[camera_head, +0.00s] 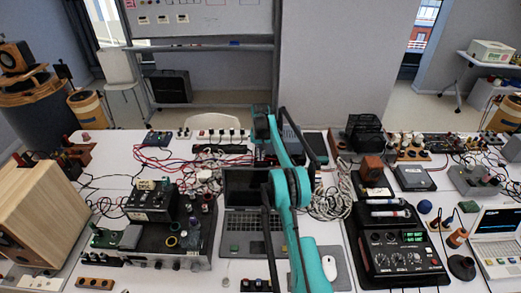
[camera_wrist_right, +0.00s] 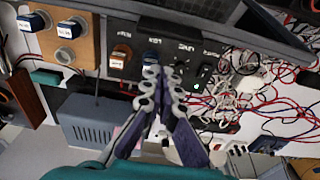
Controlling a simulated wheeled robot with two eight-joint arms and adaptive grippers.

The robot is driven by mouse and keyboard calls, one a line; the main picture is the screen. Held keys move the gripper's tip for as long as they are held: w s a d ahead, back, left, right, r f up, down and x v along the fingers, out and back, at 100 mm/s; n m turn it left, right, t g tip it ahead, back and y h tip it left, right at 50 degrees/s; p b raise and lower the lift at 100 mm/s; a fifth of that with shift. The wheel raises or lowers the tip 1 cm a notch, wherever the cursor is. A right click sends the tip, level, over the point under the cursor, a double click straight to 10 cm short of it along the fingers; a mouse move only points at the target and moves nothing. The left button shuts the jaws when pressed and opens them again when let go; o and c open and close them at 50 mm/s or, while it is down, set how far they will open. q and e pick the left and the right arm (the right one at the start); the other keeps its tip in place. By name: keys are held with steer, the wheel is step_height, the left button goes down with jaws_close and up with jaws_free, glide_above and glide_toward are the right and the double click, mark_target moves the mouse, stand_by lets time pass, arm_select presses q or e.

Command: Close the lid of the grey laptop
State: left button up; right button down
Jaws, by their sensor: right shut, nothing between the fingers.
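The grey laptop (camera_head: 236,222) stands open in the middle of the table in the head view. Its dark screen (camera_head: 243,187) is raised at the back of the keyboard, and my right arm covers its right side. My right gripper (camera_wrist_right: 158,75) is shut and empty in the wrist view, its fingers together in front of a dark panel with switches (camera_wrist_right: 190,55). In the head view my right arm reaches past the laptop toward the table's far side, and its fingertips cannot be made out. I cannot identify the laptop in the wrist view. My left gripper is not in view.
A black amplifier-like device (camera_head: 160,240) stands left of the laptop, and a black control unit (camera_head: 400,255) stands to the right. A white mouse (camera_head: 329,267) lies beside the laptop. Loose cables (camera_head: 335,195) lie behind the mouse. Another open laptop (camera_head: 495,225) is at the right edge.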

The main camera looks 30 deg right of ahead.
steer(key=shift+s+a+r, duration=0.35)
steer(key=shift+s+a, duration=0.15)
steer(key=shift+s, duration=0.25)
steer(key=shift+s+a+r, duration=0.3)
steer(key=shift+s+a, duration=0.15)
steer(key=shift+s, duration=0.3)
